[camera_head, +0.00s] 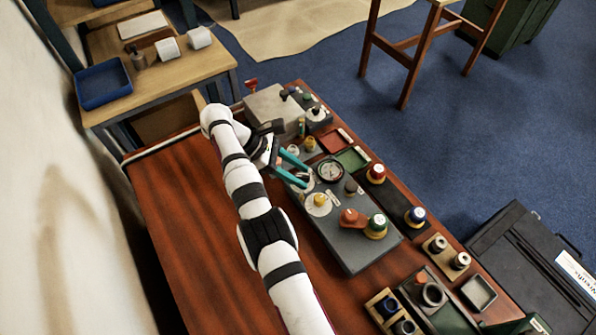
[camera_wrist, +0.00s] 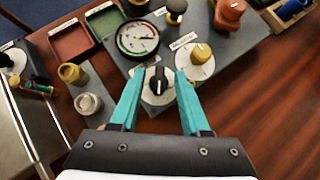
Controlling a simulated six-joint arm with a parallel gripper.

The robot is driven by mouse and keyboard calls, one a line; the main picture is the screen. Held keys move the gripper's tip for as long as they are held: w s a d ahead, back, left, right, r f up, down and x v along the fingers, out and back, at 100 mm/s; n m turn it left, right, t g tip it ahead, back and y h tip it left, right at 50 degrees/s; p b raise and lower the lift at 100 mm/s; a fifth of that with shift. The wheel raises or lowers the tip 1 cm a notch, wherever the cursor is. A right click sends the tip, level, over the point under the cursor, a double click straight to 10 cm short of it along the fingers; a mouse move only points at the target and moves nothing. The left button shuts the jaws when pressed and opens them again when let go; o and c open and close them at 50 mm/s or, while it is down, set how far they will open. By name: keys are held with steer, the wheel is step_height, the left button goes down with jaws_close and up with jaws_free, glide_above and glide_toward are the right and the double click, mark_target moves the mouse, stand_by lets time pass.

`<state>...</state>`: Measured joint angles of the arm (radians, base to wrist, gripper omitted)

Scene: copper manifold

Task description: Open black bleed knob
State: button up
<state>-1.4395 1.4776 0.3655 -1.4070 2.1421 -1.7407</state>
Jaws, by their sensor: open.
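In the wrist view a black knob (camera_wrist: 157,80) with a white pointer line sits on a round white dial (camera_wrist: 155,97) on a grey panel (camera_wrist: 226,52). My gripper (camera_wrist: 159,75) is open, its teal fingers on either side of this knob with visible gaps. I cannot tell how high the fingertips are above the dial. In the head view my gripper (camera_head: 306,178) is over the left part of the panel, and its fingers hide most of this knob. Another small black knob (camera_wrist: 176,8) stands farther back. The panel labels are too small to read.
A yellow knob on a white dial (camera_wrist: 200,54) is close to the right fingertip. A pressure gauge (camera_wrist: 138,38) is just behind the left one. Red (camera_wrist: 70,39) and green (camera_wrist: 105,20) trays lie at the back left. The wooden table (camera_head: 190,220) is clear on the left.

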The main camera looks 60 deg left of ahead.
mark_target(299, 176)
steer(key=shift+r, duration=0.4)
step_height(299, 176, up, 4)
steer(key=shift+w+f, duration=0.1)
steer(key=shift+f, duration=0.05)
steer(key=w+d+r, duration=0.6)
steer(key=d, duration=0.3)
steer(key=shift+w+d+r, duration=0.2)
steer(key=shift+w+r, duration=0.05)
steer(key=shift+w, duration=0.1)
